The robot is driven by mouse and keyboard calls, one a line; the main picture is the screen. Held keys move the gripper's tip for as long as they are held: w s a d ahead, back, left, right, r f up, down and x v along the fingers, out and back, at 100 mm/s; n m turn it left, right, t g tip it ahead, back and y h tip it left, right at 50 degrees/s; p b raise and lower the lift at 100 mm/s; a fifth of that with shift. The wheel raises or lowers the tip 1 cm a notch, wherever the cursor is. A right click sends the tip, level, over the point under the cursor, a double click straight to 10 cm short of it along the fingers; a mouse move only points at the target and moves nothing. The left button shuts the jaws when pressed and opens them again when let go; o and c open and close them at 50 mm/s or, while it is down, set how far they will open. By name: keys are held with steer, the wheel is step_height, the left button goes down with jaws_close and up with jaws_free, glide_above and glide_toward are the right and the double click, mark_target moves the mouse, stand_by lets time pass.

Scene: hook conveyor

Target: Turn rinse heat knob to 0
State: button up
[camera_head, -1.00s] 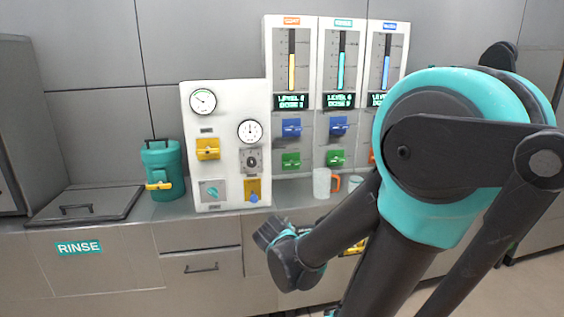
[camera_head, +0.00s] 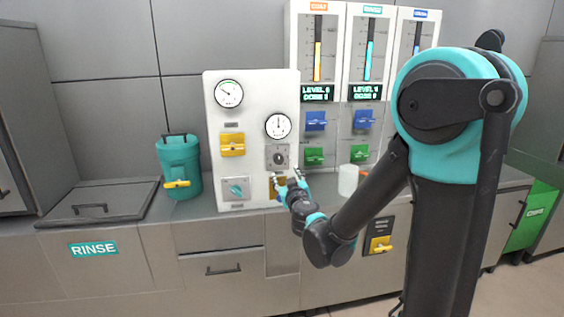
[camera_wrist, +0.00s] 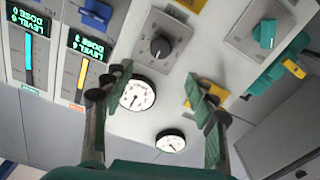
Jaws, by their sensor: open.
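A white control panel (camera_head: 213,95) stands on the counter. It carries a dark round knob (camera_head: 278,157) on a grey plate and a teal knob (camera_head: 236,189) lower left. I cannot read which is the rinse heat knob. In the wrist view, which is upside down, the dark knob (camera_wrist: 160,47) lies just beyond and between my fingers; the teal knob (camera_wrist: 265,33) is at upper right. My gripper (camera_head: 287,178) is open and empty, in front of the panel just below the dark knob. Its fingers (camera_wrist: 157,80) show apart in the wrist view. The knob's scale is too small to read.
Two dial gauges (camera_head: 229,93) and a yellow valve handle (camera_head: 232,144) are on the panel. A teal canister (camera_head: 178,165) stands left of it. Level columns with blue and green handles (camera_head: 314,156) and a white jug (camera_head: 348,180) are to the right.

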mark_target(279, 160)
steer(key=x, duration=1.2)
steer(key=shift+w+a+f, duration=0.1)
steer(key=shift+w+a, duration=0.05)
steer(key=shift+w, duration=0.15)
steer(key=c, duration=1.2)
